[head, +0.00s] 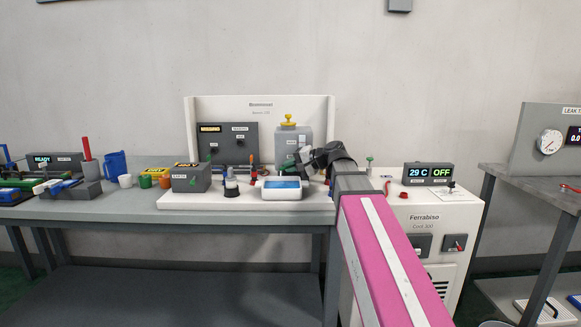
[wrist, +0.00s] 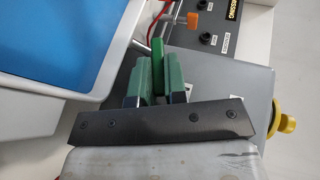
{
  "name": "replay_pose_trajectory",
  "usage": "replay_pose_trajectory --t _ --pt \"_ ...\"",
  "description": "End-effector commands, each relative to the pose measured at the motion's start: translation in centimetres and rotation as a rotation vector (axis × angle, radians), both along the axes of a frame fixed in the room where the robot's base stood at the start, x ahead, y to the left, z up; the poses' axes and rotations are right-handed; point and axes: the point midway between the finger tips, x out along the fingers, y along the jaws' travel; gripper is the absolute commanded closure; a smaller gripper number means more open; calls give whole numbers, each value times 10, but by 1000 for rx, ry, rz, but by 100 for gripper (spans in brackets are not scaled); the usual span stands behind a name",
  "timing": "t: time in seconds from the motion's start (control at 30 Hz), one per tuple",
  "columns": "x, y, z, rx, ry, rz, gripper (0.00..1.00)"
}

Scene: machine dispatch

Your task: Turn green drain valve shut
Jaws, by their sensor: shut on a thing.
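The green drain valve's handle (wrist: 158,56) is a flat bright-green lever in the wrist view, beside the grey tank (head: 292,147). My gripper (wrist: 158,76) has its two green finger pads closed about the lever, one on each side. The lever's far end sticks out beyond the pads, and its lower part is hidden between them. In the head view my gripper (head: 298,160) is in front of the tank, above the white basin (head: 269,194) with blue inside. The valve itself is too small and covered to make out there.
The basin's rim (wrist: 112,62) is close left of my fingers in the wrist view. A yellow knob (head: 288,119) tops the tank. A dark control panel (head: 228,141) stands left of it. A grey box (head: 191,179) and small items crowd the bench.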

Motion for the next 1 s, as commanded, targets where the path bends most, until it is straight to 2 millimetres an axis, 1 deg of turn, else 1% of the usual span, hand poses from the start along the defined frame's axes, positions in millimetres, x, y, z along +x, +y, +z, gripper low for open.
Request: replay_pose_trajectory --t 0.03,0.07,0.1,0.13,0.4,0.53,0.67,0.9,1.0 --pt "0 0 -1 -2 0 1 100" --pt "0 0 -1 -2 0 1 78" --pt "0 0 0 -2 0 1 64" --pt "0 0 0 -2 0 1 62" --pt "-1 -1 0 -1 1 1 62" --pt "-4 -7 3 -1 0 -1 62" --pt "-12 -23 9 -1 0 -2 62" --pt "-30 -61 24 -1 0 -1 62" --pt "-36 -73 29 -1 -1 -2 62"
